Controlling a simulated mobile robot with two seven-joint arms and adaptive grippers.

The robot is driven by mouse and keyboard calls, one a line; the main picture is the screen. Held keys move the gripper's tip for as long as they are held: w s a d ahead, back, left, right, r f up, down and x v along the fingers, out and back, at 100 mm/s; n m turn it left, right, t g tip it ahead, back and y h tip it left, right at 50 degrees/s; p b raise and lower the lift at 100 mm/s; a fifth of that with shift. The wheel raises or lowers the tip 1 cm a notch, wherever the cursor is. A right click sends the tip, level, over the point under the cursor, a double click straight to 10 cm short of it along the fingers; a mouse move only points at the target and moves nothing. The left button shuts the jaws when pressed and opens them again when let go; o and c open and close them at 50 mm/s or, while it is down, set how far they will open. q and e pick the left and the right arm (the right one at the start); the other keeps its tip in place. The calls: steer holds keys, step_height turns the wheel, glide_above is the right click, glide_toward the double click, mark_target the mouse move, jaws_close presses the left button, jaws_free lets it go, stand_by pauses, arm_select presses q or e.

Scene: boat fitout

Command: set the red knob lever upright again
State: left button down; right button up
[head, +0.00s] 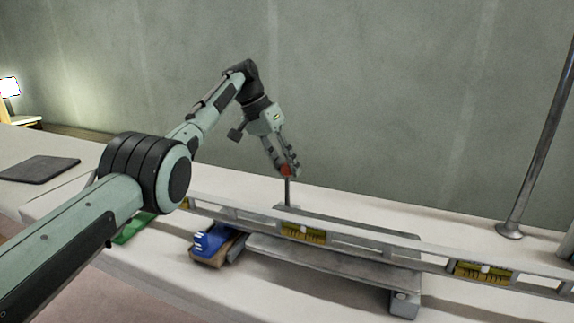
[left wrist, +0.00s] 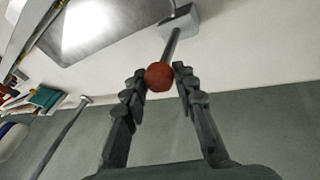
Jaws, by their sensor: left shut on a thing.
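The red knob (head: 286,169) tops a thin grey lever (head: 288,193) that stands about upright in the head view, at the back of the bench. My left gripper (head: 284,168) reaches down from above and is shut on the red knob. In the left wrist view the red knob (left wrist: 160,76) sits between the two fingertips of my left gripper (left wrist: 161,84). The lever's rod (left wrist: 171,46) runs from the knob to a grey base block (left wrist: 178,20). The lower end of the lever is partly hidden behind the level in the head view. My right gripper is out of view.
A long grey level (head: 345,244) with yellow vial windows lies across the bench in front of the lever, by a grey plate (head: 330,264). A blue object (head: 210,240) sits left of it. A metal post (head: 540,140) stands at right. A dark flat pad (head: 38,168) lies at far left.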

arm_select(q)
steer(key=shift+a+f, duration=0.65)
steer(key=c, duration=1.5)
jaws_free()
steer(key=shift+f, duration=0.1)
steer(key=o, duration=0.3)
steer(key=shift+w+a, duration=0.15)
steer(key=o, duration=0.3)
steer(key=v, duration=0.7)
steer(key=shift+r, duration=0.4)
steer(key=shift+w, duration=0.1)
